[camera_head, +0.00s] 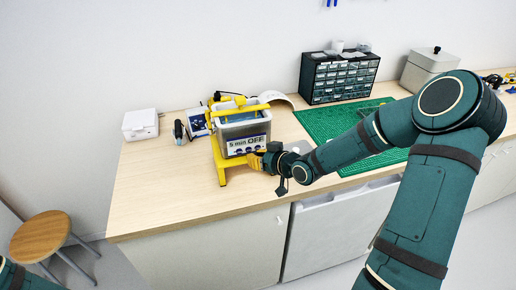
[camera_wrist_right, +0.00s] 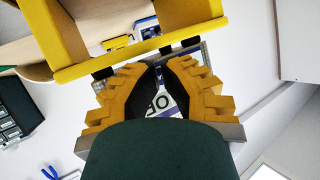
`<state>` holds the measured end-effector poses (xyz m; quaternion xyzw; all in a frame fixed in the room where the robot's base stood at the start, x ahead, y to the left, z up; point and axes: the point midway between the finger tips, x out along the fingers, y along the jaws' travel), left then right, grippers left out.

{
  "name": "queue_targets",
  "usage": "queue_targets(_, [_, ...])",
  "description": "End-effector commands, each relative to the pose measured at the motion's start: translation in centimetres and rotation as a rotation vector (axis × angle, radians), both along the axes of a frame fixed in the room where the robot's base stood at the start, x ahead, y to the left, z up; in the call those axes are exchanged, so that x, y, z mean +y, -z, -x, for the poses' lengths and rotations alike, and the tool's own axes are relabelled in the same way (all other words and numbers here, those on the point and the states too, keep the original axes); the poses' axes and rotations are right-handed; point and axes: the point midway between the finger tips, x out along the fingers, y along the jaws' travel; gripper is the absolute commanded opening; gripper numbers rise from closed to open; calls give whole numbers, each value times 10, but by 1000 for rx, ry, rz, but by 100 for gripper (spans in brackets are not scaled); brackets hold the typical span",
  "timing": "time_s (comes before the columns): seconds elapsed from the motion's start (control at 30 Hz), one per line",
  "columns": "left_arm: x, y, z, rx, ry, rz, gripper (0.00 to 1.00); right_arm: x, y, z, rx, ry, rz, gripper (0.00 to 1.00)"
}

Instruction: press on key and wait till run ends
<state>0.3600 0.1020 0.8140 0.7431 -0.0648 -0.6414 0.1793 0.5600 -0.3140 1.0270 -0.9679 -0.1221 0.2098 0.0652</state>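The cleaner (camera_head: 242,129) is a grey box-shaped tank in a yellow frame on the bench, with a white front label reading "5 min OFF" (camera_head: 246,144). Individual keys are too small to make out. My right gripper (camera_head: 256,162) is at the lower right of this front, close to the label; I cannot tell whether it touches. In the right wrist view its yellow fingers (camera_wrist_right: 161,66) come together at the tips with nothing held, and part of the label (camera_wrist_right: 160,102) shows between them. My left gripper is out of view; only a bit of my left arm shows at bottom left.
A yellow frame bar (camera_wrist_right: 140,47) crosses close beyond the fingers. A white box (camera_head: 140,124) stands left of the cleaner. A green mat (camera_head: 318,124), a drawer cabinet (camera_head: 339,77) and a grey lidded box (camera_head: 428,68) are to the right. The bench's front left is clear.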

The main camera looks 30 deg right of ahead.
Motion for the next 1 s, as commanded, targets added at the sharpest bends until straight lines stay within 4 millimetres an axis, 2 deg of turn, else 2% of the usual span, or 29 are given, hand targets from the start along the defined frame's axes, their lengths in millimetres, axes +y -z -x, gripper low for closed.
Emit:
queue_targets(0.47, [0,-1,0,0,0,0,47,2,0,7,1,0,0,0])
queue_targets(1.0, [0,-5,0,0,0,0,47,12,0,51,1,-1,1,0])
